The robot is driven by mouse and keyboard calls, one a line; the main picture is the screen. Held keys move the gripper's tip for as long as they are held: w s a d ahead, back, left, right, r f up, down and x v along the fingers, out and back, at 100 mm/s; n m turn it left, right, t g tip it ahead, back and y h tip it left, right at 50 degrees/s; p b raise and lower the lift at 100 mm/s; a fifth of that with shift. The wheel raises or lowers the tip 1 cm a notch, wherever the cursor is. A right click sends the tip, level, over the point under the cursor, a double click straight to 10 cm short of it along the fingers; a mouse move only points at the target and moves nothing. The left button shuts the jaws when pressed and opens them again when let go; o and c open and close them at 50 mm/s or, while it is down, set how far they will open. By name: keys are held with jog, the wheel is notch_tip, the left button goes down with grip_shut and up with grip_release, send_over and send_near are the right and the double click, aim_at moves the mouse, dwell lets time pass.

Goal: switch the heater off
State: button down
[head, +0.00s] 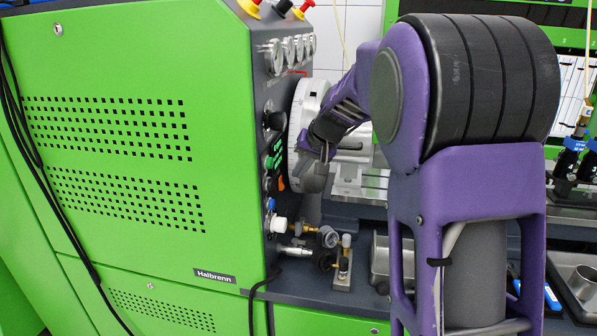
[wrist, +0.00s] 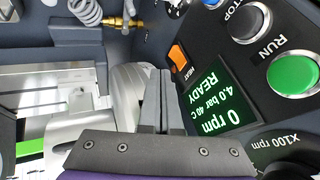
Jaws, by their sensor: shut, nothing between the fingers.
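The heater switch (wrist: 179,60) is an orange rocker beside the label HEAT on the dark control panel, in the upper middle of the wrist view. I cannot tell which side of the rocker is pressed in. It also shows as a small orange patch in the head view (head: 281,184). My gripper (wrist: 159,73) is shut and empty. Its fingertips are close to the switch in the wrist view, with no clear contact. In the head view my gripper (head: 322,153) is in front of the panel, partly hidden by my arm.
A green RUN button (wrist: 293,74), a black STOP button (wrist: 250,22) and a screen (wrist: 221,104) reading 0 rpm, 4.0 bar, 40 C, READY are near the switch. A white graduated disc (head: 298,108) stands beside the panel. Brass fittings (head: 329,236) stick out below.

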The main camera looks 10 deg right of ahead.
jog(key=a+r+v, duration=0.1)
jog(key=v, duration=0.9)
jog(key=shift+w+a+p, duration=0.15)
jog(key=shift+w+p, duration=0.15)
jog(key=shift+p, duration=0.15)
jog(key=shift+r, duration=0.1)
